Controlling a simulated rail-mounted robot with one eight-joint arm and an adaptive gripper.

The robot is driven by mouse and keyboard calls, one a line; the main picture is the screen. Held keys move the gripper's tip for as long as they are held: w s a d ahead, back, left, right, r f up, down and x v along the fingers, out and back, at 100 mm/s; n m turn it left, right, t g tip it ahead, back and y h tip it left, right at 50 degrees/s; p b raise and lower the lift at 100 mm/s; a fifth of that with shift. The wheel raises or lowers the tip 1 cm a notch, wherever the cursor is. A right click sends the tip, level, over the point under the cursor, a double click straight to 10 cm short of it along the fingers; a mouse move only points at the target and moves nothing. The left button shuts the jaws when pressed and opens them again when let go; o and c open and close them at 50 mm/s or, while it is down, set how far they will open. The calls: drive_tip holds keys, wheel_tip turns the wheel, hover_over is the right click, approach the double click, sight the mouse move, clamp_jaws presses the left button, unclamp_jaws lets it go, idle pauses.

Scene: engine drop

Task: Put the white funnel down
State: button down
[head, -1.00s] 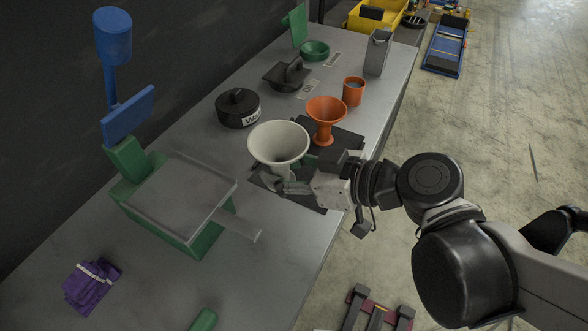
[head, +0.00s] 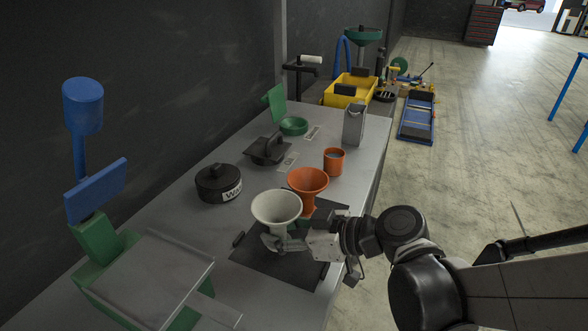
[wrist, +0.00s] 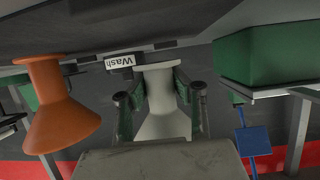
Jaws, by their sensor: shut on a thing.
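The white funnel (head: 276,207) is upright, wide mouth up, over the black mat (head: 290,270) on the bench. My gripper (head: 274,241) is shut on its narrow lower part. In the wrist view, which is upside down, the white funnel (wrist: 163,100) sits between the two fingers (wrist: 160,92). I cannot tell whether its lower end touches the mat. An orange funnel (head: 308,181) stands upright just behind it; it also shows in the wrist view (wrist: 58,105).
A black lidded pot (head: 218,184) labelled Wash stands to the left. An orange cup (head: 334,162) and a grey can (head: 354,125) stand farther back. A green stand with a grey top (head: 155,275) is at front left. The mat's front part is clear.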

drive_tip(key=shift+f+b, duration=0.35)
drive_tip(key=shift+f, duration=1)
drive_tip(key=shift+f, duration=0.1)
drive_tip(key=c, duration=1.6)
unclamp_jaws()
drive_tip(key=shift+o, duration=0.2)
